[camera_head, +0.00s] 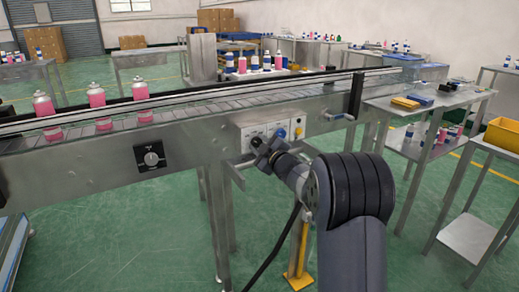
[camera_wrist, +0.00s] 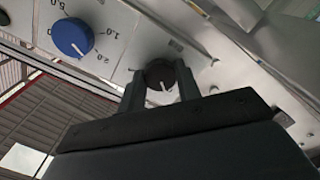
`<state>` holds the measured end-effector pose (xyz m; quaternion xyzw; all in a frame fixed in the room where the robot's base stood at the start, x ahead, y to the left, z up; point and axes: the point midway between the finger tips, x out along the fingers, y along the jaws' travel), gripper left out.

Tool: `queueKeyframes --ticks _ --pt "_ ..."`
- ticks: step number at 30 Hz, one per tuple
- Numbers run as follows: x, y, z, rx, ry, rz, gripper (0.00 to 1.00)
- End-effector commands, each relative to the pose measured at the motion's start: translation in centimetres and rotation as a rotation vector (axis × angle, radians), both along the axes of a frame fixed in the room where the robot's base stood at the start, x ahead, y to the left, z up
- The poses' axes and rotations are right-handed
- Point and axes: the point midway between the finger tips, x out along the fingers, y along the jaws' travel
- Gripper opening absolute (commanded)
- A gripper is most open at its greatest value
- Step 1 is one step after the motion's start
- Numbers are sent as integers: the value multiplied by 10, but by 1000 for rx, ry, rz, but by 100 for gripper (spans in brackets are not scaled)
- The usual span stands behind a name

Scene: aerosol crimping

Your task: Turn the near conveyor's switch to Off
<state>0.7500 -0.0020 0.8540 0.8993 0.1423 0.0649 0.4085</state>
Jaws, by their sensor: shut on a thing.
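The near conveyor (camera_head: 220,135) runs across the head view with a light control panel (camera_head: 270,130) on its side. In the wrist view a black rotary switch (camera_wrist: 160,84) with a white pointer line sits on the panel, between the two fingers of my gripper (camera_wrist: 160,92). My gripper is shut on this knob. In the head view my gripper (camera_head: 264,146) is at the panel's lower edge, and my arm hides part of it. The switch's position labels are not readable.
A blue knob (camera_wrist: 73,37) with a numbered scale is beside the switch. A separate black dial (camera_head: 152,157) is further left on the conveyor side. Pink cans (camera_head: 97,97) stand on the belt. A side table (camera_head: 430,100) stands at right.

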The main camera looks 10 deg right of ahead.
Motion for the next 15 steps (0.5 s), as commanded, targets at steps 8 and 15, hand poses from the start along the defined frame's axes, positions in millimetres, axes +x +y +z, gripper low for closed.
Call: queueKeyframes --ticks 8,15 --pt "0 0 -1 -35 -9 1 9" --pt "0 0 -1 -36 -9 1 9"
